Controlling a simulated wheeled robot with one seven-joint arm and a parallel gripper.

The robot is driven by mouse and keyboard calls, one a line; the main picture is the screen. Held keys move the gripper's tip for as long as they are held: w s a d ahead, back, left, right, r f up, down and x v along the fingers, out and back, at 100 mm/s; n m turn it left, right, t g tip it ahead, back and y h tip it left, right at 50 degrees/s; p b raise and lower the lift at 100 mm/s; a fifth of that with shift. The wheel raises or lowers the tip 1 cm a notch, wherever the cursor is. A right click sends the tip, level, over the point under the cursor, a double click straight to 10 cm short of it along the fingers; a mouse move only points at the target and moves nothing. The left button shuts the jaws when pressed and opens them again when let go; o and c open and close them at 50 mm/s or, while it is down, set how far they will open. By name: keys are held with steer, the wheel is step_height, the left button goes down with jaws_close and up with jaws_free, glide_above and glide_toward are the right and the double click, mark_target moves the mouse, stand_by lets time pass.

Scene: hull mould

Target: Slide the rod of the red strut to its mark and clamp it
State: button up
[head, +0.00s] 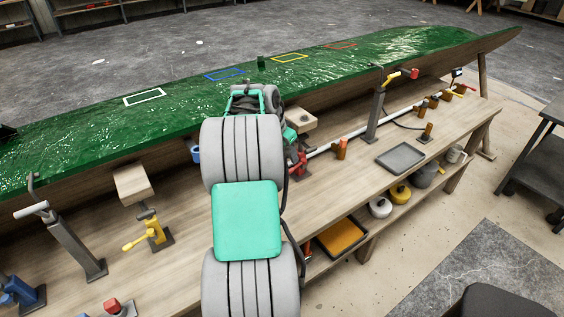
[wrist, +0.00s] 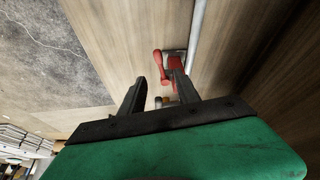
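The red strut (head: 299,164) stands on the wooden bench below the green hull, just right of my arm in the head view. A pale wooden pad (head: 301,119) sits above it; my arm partly hides the area between them. In the wrist view the strut's red body and lever (wrist: 158,66) show beyond my fingertips. My gripper (wrist: 159,77) is open, with nothing seen between its fingers. The right finger overlaps part of the red body; I cannot tell whether it touches. The rod and its mark cannot be made out.
A yellow strut (head: 155,233) with its pad (head: 133,184) stands at left. A grey post (head: 374,112) stands to the right. A long pale pipe (head: 345,136) runs along the bench beside the red strut. A grey tray (head: 400,157) lies further right. The hull (head: 200,97) overhangs the bench.

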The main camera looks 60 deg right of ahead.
mark_target(292, 168)
steer(key=x, duration=0.7)
steer(key=shift+a, duration=0.1)
steer(key=shift+c, duration=0.5)
jaws_close()
stand_by(0.6)
